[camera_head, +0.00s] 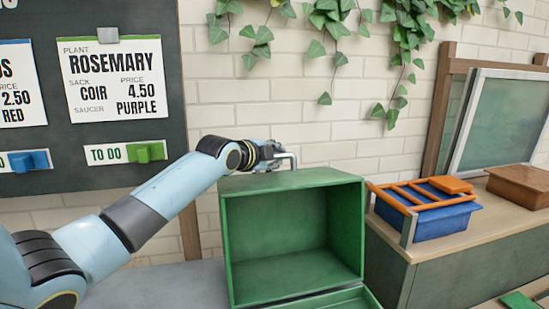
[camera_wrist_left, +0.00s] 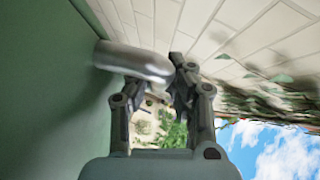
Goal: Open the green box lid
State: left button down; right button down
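The green box (camera_head: 226,240) stands in the middle of the head view. Its tall hollow green part faces me with its open side, so the empty inside shows. A green rim (camera_head: 352,299) juts out below its front edge. A silver handle (camera_head: 287,157) sits on the top face; it also shows large in the left wrist view (camera_wrist_left: 135,62). My left gripper (camera_head: 265,155) is at this handle. In the left wrist view its fingers (camera_wrist_left: 158,85) are apart at their bases, with the handle across their tips. The handle hides one fingertip, so the grip is unclear.
A blue crate (camera_head: 428,220) with orange bars and a brown box (camera_head: 520,186) stand on the right bench (camera_head: 400,238). A board with a ROSEMARY card (camera_head: 114,80) hangs at the left. A brick wall (camera_head: 250,115) with ivy is behind.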

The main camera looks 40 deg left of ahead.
pick_arm(q)
jog(key=shift+s+f, duration=0.1)
jog(key=shift+f, duration=0.05)
jog(key=shift+s+d+r+p, duration=0.15)
jog(key=shift+d+r+p, duration=0.1)
jog(key=shift+p, duration=0.1)
notch_tip(320, 180, up, 6)
jog(key=m+t+p, duration=0.2)
jog(key=p, duration=0.4)
send_over(286, 179)
jog(key=shift+w+a+f+y, duration=0.1)
jog(key=shift+w+a+y, duration=0.3)
jog(key=shift+s+d, duration=0.3)
jog(key=shift+d, duration=0.05)
jog(key=shift+f, duration=0.1)
